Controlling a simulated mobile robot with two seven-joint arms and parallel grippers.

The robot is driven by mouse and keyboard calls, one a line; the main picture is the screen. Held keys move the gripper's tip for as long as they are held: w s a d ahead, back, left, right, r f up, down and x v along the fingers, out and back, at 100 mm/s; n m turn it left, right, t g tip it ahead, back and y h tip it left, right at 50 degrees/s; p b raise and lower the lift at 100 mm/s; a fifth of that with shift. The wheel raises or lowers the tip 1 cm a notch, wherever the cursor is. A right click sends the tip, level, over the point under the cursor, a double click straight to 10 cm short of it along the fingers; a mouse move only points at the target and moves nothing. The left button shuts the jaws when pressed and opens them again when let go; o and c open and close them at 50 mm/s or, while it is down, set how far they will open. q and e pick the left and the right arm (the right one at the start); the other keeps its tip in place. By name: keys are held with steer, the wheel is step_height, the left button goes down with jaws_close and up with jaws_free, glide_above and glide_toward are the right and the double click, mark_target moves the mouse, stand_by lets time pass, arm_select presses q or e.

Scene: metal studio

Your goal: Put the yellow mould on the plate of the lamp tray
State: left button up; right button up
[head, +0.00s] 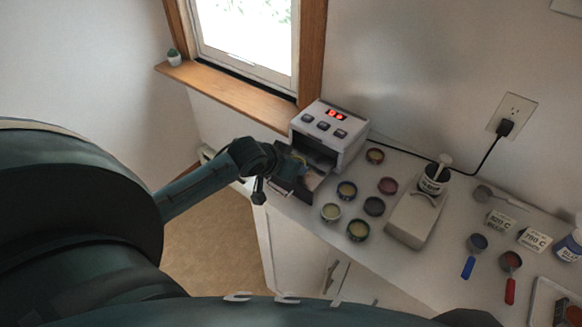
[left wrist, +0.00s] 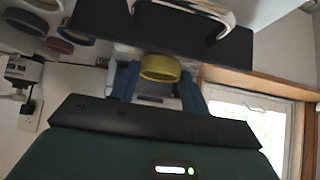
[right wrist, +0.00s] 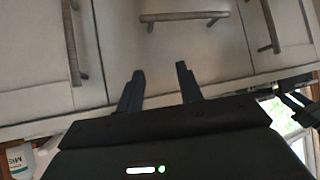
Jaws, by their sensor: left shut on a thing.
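The yellow mould (left wrist: 160,68) is a round ring between the two fingers of my left gripper (left wrist: 158,88), which is shut on it. In the head view my left gripper (head: 297,160) is at the open front of the white lamp box (head: 328,137), over the pulled-out dark lamp tray (head: 302,192). The tray's dark front panel and pale handle also show in the left wrist view (left wrist: 170,28). The plate is mostly hidden by the gripper, and I cannot tell whether the mould touches it. My right gripper (right wrist: 159,82) is open and empty, facing the cabinet doors.
Several round moulds, including a pale one (head: 331,212), stand on the white counter right of the tray. A scale (head: 416,214) with a jar, scoops and temperature cards lie farther right. Cabinet doors (right wrist: 180,55) with bar handles are before my right gripper.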

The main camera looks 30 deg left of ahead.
arm_select(q)
steer(key=shift+f, duration=0.8)
steer(key=shift+f, duration=0.15)
steer(key=o, duration=1)
